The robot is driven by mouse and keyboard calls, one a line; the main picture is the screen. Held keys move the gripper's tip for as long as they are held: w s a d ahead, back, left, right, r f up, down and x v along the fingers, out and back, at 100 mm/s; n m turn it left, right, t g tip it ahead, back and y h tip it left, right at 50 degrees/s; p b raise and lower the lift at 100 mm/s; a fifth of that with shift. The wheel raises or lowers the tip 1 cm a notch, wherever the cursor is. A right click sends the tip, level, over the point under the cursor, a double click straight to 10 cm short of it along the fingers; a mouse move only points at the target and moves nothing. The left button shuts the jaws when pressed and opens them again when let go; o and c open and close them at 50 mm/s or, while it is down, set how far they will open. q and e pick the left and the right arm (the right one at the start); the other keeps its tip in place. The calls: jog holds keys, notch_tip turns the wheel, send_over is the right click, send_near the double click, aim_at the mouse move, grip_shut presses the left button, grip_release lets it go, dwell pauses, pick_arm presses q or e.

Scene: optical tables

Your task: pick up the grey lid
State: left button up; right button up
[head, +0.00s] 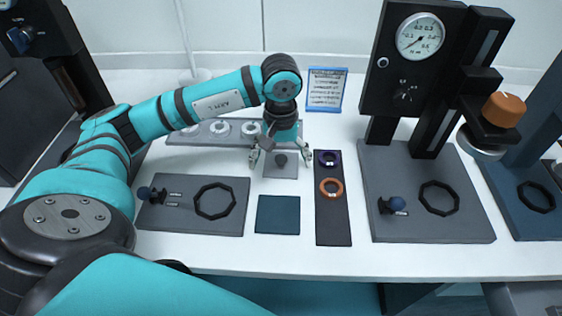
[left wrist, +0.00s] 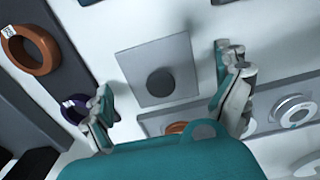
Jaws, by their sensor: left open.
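The grey lid (head: 270,172) is a flat square plate with a dark round knob (head: 281,160) at its middle. It lies on the white table, behind a dark teal square mat. In the left wrist view the lid (left wrist: 135,65) and its knob (left wrist: 160,82) show clearly from above. My left gripper (head: 280,157) is over the lid, pointing down, with its fingers spread to either side of the knob. In the left wrist view the open fingers (left wrist: 170,92) hold nothing. My right gripper is in neither view.
A dark strip with a purple ring (head: 328,153) and an orange ring (head: 331,180) lies just right of the lid. A grey tray with round pieces (head: 184,139) is behind. The teal mat (head: 278,228) is in front. A gauge stand (head: 398,75) rises at right.

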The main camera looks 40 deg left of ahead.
pick_arm(q)
jog(key=shift+d, duration=0.1)
grip_shut()
dwell(0.5)
jog(key=shift+s, duration=0.1)
